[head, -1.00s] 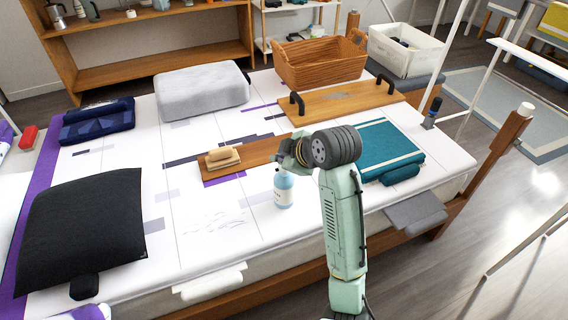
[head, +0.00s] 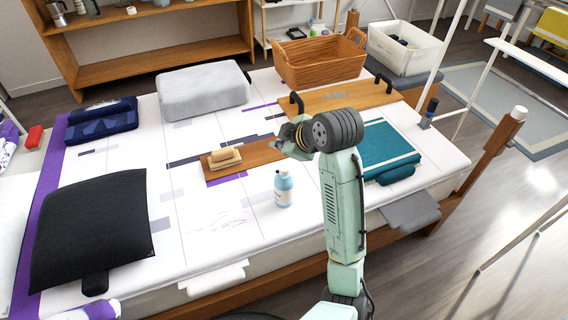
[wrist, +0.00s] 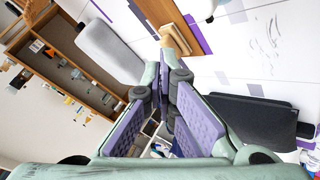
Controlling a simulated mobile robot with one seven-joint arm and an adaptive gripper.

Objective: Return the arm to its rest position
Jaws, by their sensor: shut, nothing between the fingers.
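My arm (head: 343,205) rises from the bottom of the head view and bends at a dark ribbed joint above the bed. My gripper (head: 285,140) is at its far end, pointing left over the bed, small and partly hidden by the wrist. In the wrist view my gripper (wrist: 170,100) shows purple-padded fingers whose tips come together with nothing held. The bed (head: 130,215) lies below with a white and purple cover.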

